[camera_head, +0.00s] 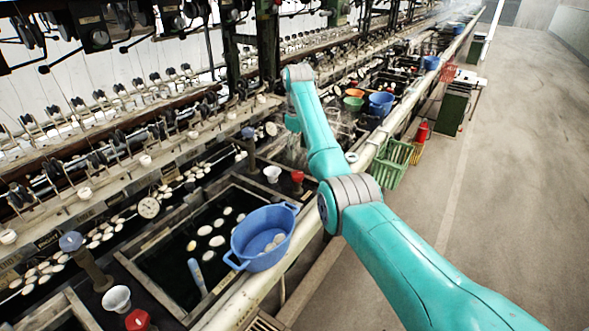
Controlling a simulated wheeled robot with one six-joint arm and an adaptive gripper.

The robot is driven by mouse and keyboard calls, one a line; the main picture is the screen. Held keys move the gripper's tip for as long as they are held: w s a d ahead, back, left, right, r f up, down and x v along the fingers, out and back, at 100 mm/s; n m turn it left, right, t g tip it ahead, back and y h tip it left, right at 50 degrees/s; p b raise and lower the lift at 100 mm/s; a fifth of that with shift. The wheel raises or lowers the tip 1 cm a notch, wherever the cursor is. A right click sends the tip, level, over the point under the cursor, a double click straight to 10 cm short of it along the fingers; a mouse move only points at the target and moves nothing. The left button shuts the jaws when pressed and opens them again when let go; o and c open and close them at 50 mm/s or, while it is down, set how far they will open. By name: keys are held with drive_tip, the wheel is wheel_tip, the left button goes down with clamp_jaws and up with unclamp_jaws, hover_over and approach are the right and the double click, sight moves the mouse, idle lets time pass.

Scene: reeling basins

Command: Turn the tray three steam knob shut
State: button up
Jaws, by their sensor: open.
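My teal arm reaches over the basins, and its wrist bends down near the top middle. My gripper (294,152) hangs below the wrist, small, indistinct and partly behind the arm; its jaws are open. A red knob (297,177) stands just below it in the picture, beside a white cup (272,174). Another red knob (138,320) is at the bottom left edge. Blue-grey knobs on posts (71,241) stand along the basins, one of them farther back (248,132). I cannot read which tray or knob is number three, and contact is not visible.
A blue basin (262,238) with cocoons sits on the near edge of a dark water tray (165,240). Reeling machinery fills the left. The floor at right is clear.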

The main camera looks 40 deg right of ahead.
sight(298, 174)
wheel_tip(298, 174, down, 9)
drive_tip(key=shift+f, duration=0.1)
idle(0.3)
drive_tip(key=c, duration=1.1)
